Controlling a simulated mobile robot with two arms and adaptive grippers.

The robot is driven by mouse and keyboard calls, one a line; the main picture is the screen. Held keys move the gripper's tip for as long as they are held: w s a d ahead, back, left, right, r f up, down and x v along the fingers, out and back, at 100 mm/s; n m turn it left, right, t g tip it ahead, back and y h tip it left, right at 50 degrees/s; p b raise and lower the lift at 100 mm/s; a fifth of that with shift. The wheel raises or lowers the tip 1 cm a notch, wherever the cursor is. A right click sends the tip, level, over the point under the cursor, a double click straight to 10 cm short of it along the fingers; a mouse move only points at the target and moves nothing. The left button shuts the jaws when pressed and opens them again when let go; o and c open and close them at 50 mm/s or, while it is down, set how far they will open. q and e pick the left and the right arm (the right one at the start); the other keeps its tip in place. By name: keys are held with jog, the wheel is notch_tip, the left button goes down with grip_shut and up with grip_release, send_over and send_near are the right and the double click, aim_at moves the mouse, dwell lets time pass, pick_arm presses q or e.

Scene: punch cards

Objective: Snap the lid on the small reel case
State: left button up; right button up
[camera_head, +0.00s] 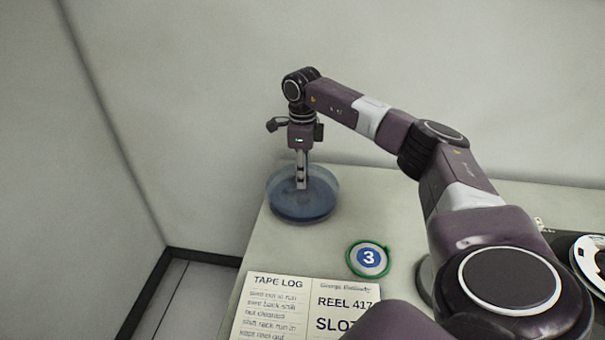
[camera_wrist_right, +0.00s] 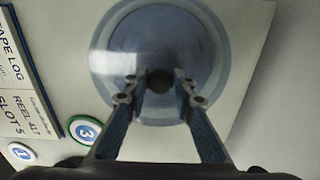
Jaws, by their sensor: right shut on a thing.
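The round reel case (camera_head: 303,208), blue and shallow, stands near the left end of the pale table. Its clear, bluish round lid (camera_head: 277,184) is over it; I cannot tell whether its rim is seated or slightly raised. In the right wrist view the lid (camera_wrist_right: 112,65) covers the case, with a dark round knob (camera_wrist_right: 160,79) at its middle. My right gripper (camera_head: 301,184) points straight down at the middle of the lid and is shut on the knob, one finger on each side. The right gripper (camera_wrist_right: 157,87) also fills the lower wrist view. My left gripper is not in view.
A green-rimmed disc marked 3 (camera_head: 368,259) and an open tape log (camera_head: 302,310) lie nearer on the table (camera_head: 285,250). A white reel (camera_head: 590,262) sits on dark equipment at the right. A wall stands behind; the table's left edge is close to the case.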

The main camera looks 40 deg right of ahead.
jog(key=shift+f+b, duration=0.4)
jog(key=shift+f, duration=0.55)
dwell(0.5)
dwell(0.6)
jog(key=shift+f, duration=0.85)
jog(key=o, duration=1.1)
jog(key=shift+c, duration=1.1)
jog(key=shift+r, duration=0.1)
jog(key=shift+r+p, duration=2.75)
jog(key=shift+r, duration=0.75)
